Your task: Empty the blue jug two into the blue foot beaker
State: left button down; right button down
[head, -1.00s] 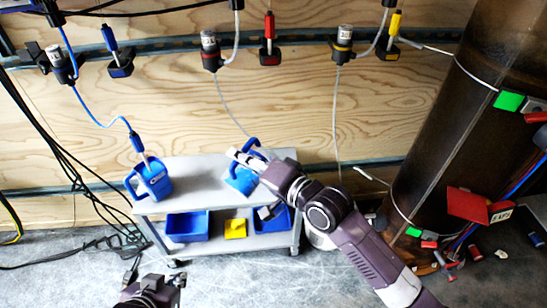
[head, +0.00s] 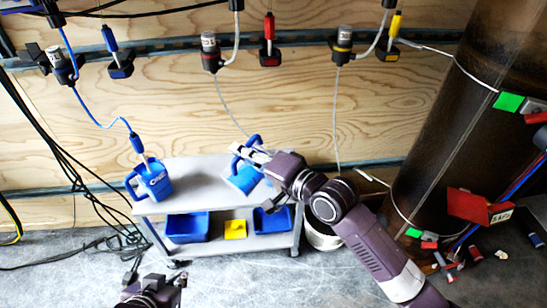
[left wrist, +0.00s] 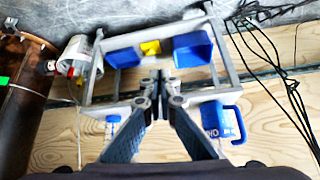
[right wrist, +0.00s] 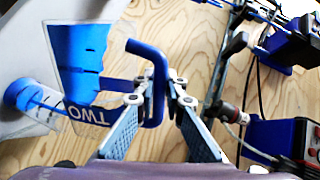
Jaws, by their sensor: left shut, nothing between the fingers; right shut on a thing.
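The blue jug two (head: 243,179) is at the right end of the grey cart's top and looks slightly tilted. In the right wrist view its label reads TWO on the jug (right wrist: 78,55). My right gripper (head: 252,156) is shut on its blue handle (right wrist: 150,75). Whether the jug touches the cart is unclear. A clear vessel with a blue foot (right wrist: 22,94), apparently the blue foot beaker, is beside the jug in the right wrist view. The jug or my gripper hides it in the head view. My left gripper (left wrist: 162,80) is shut and empty, low in front of the cart.
A second blue jug (head: 154,181) with a blue cable-ended probe in it stands at the cart top's (head: 198,178) left end. Blue bins (head: 187,228) and a yellow one (head: 235,229) are on the lower shelf. A white bucket (head: 322,238) stands right of the cart; black cables (head: 75,170) hang left.

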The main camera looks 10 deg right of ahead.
aim_at(252, 138)
jog(key=shift+w+d+r+p, duration=0.2)
jog(key=shift+w+r+p, duration=0.05)
jog(key=shift+p, duration=0.05)
jog(key=shift+w+d+r+m, duration=0.15)
jog(key=shift+w+d+m, duration=0.05)
jog(key=shift+m, duration=0.1)
pick_arm(q)
jog(key=s+a+f+g, duration=0.2)
jog(key=s+g, duration=0.1)
jog(key=s, duration=0.3)
jog(key=shift+s+y+p, duration=0.4)
pick_arm(e)
jog(key=shift+w+d+r, duration=0.15)
jog(key=shift+w+d, duration=0.05)
pick_arm(q)
jog(key=shift+s+a, duration=0.1)
jog(key=shift+a, duration=0.05)
pick_arm(e)
jog(key=shift+w+d+r+m, duration=0.2)
jog(key=shift+d+m, duration=0.05)
jog(key=shift+m, duration=0.05)
pick_arm(q)
jog(key=shift+s+a+g+p, duration=0.15)
jog(key=shift+s+g+p, duration=0.2)
jog(key=shift+s, duration=0.2)
